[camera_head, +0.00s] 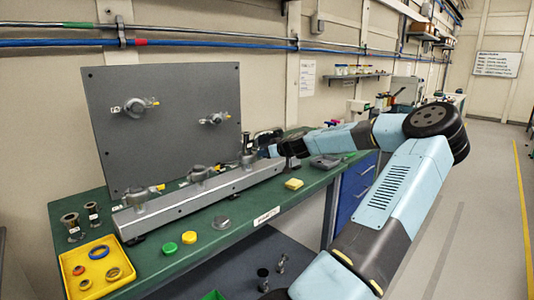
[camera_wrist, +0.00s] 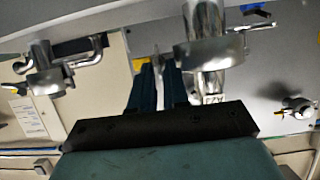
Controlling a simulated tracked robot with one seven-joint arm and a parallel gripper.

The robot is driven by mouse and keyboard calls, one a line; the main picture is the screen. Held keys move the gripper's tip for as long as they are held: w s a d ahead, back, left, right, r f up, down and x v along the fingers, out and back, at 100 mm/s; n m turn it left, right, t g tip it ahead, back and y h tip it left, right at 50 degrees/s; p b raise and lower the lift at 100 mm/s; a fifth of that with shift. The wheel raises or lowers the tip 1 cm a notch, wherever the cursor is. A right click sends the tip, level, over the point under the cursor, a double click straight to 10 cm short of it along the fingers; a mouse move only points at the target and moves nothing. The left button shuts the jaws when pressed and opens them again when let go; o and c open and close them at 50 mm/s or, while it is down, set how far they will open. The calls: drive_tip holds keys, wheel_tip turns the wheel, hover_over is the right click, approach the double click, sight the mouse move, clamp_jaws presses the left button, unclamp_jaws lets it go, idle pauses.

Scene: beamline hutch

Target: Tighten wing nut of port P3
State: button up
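A long grey rail (camera_head: 215,186) on the green bench carries several ports with clamps. My gripper (camera_head: 272,150) is at the rail's right end, close to the rightmost port (camera_head: 248,155); its fingertips are too small to make out there. In the wrist view my gripper (camera_wrist: 163,70) has two dark teal fingers a little apart, with a narrow silvery piece between them. I cannot tell whether they grip it. Another clamped port (camera_wrist: 42,60) is to the left. I cannot read which port is P3.
A grey upright panel (camera_head: 165,150) with two more clamped ports stands behind the rail. The floor at right is clear.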

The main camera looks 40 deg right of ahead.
drive_tip(key=shift+c, duration=0.4)
clamp_jaws()
